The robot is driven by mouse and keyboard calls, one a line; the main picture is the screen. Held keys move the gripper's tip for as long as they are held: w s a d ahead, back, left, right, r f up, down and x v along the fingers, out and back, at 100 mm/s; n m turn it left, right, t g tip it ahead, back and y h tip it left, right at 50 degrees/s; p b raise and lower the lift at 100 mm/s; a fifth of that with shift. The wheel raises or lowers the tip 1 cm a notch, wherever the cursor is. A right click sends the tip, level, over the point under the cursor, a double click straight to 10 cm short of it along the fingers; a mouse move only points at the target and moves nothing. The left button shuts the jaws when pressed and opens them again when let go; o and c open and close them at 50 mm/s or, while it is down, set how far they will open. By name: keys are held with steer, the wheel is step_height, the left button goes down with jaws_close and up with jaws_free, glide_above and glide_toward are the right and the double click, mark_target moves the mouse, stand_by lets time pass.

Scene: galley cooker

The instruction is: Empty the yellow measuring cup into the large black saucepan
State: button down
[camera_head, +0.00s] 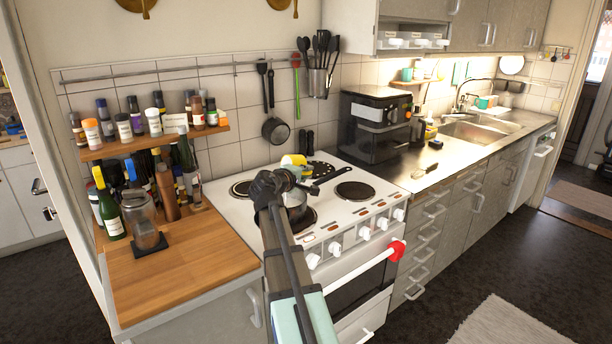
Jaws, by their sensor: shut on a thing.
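The yellow measuring cup (292,160) is held above the cooker, at the far end of my gripper (286,174). My gripper is shut on it. The cup looks tilted, but its opening and contents are too small to make out. A saucepan (297,213) stands on the front left hotplate, below and close to my gripper. My gripper and arm hide much of it, and its side looks greyish. A black handle (332,177) reaches up and right from near the gripper. I cannot tell whether the cup is directly over the saucepan's opening.
The front right hotplate (354,191) is bare. A black oven-like appliance (376,125) stands right of the cooker. A wooden counter (165,275) with a glass jar (143,222) and bottles lies to the left. A small black pan (275,131) hangs on the wall behind.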

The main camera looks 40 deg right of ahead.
steer(key=shift+b, duration=0.35)
stand_by(0.3)
steer(key=shift+a+f+n+h+b, duration=0.25)
steer(key=shift+h+b, duration=0.65)
steer(key=shift+b, duration=1.35)
steer(key=shift+d+r+p, duration=0.1)
steer(key=shift+r+p, duration=0.1)
steer(key=shift+p, duration=0.25)
steer(key=shift+r+p, duration=0.15)
steer(key=shift+p, duration=0.25)
steer(key=shift+d+r+y+p, duration=0.15)
steer(key=shift+y+p, duration=0.35)
steer(key=shift+p, duration=0.6)
steer(key=shift+y+p, duration=0.3)
steer(key=shift+p, duration=0.55)
steer(key=shift+y+p, duration=0.3)
steer(key=shift+p, duration=0.35)
steer(key=shift+d+p, duration=0.1)
steer(key=shift+p, duration=0.2)
